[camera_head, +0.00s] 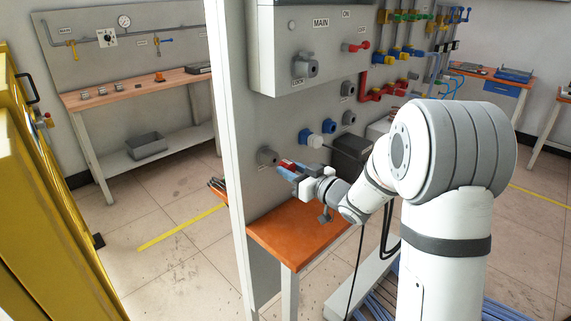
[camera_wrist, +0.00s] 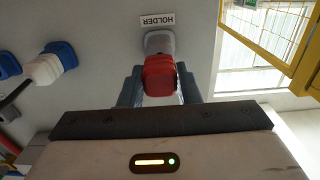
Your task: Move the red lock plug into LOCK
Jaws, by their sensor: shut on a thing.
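The red lock plug (camera_head: 287,163) is between the fingers of my gripper (camera_head: 290,171), which is shut on it. In the wrist view the red plug (camera_wrist: 159,72) points at the grey HOLDER socket (camera_wrist: 158,43) and appears to touch it or sit in it; how deep I cannot tell. The HOLDER socket (camera_head: 267,156) also shows on the panel's lower left in the head view. The grey LOCK socket (camera_head: 306,66) is higher up, on the MAIN box, and looks empty.
The MAIN box (camera_head: 325,45) juts out from the panel and carries a red switch handle (camera_head: 358,46). Blue-and-white plug (camera_head: 311,138) and a grey socket (camera_head: 349,118) are right of the holder. An orange shelf (camera_head: 305,235) lies below my gripper. Yellow frame (camera_wrist: 285,40) stands right in the wrist view.

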